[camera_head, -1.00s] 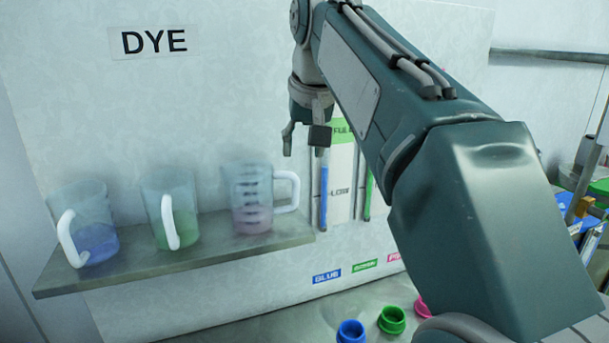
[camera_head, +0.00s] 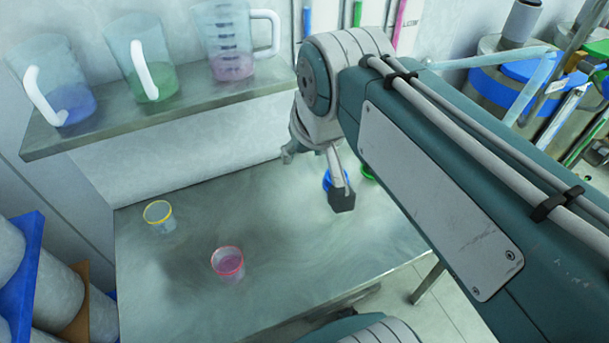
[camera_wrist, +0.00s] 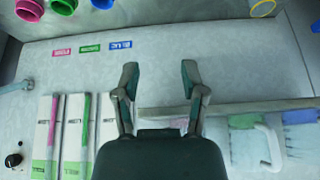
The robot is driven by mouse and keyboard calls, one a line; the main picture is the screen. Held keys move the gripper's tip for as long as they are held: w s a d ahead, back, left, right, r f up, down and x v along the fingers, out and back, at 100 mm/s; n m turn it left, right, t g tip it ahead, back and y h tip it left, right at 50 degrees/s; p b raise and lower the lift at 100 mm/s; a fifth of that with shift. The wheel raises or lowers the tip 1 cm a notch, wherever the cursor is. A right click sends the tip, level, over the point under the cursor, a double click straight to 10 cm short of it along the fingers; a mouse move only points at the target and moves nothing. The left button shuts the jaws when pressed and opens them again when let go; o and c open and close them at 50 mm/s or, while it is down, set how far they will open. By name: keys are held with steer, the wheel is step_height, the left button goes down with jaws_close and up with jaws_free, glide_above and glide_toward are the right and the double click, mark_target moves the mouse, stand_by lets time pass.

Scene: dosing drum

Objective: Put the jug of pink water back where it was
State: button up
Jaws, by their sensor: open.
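The jug of pink water (camera_head: 230,50) stands upright at the right end of the wall shelf (camera_head: 160,110), with its white handle to the right. It is clear of my gripper (camera_head: 316,176), which is open, empty and lower, over the bench. In the wrist view my gripper (camera_wrist: 159,72) also shows empty with its fingers spread. There the shelf edge (camera_wrist: 250,106) runs to the right, and the pink jug is mostly hidden behind my gripper. The green jug (camera_head: 150,75) and blue jug (camera_head: 65,95) stand to its left on the shelf.
A yellow-rimmed cup (camera_head: 158,216) and a pink-rimmed cup (camera_head: 228,263) with pink liquid stand on the bench (camera_head: 185,305). Blue, green and pink rings show in the wrist view. Drums (camera_head: 510,65) stand at right. The bench's middle is mostly clear.

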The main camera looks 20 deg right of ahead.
steer(key=s+f, duration=0.4)
steer(key=f, duration=0.3)
steer(key=shift+s+a+f+n, duration=0.25)
steer(key=shift+n, duration=0.05)
